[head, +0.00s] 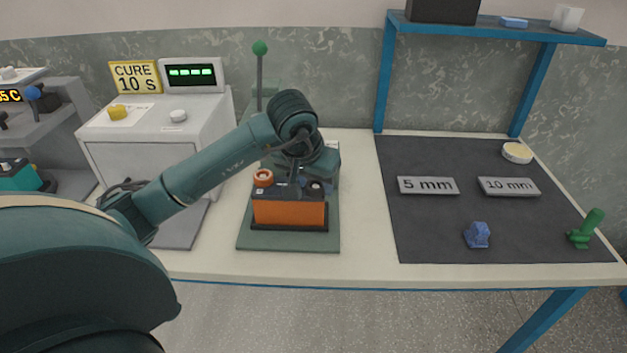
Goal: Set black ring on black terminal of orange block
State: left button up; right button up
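The orange block (288,211) with a dark top stands on a green mat on the table. An orange ring (263,177) sits at the left end of its top. A small dark round part (315,187) shows at the right end; I cannot tell whether it is the bare black terminal or the black ring on it. My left gripper (294,187) points down over the block's top, between the orange ring and the dark part. Its fingers are small and dark, so their opening and anything between them cannot be made out. My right gripper is out of view.
The green mat (262,240) has a post with a green knob (260,48) behind it. A white cabinet with a "CURE 10 S" sign (135,77) stands left. A dark mat (430,235) at right holds two spacing plates, a blue piece (477,235) and a green piece (586,229).

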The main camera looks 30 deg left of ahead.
pick_arm(q)
jog(key=shift+o, duration=1.2)
jog(key=shift+r, duration=0.15)
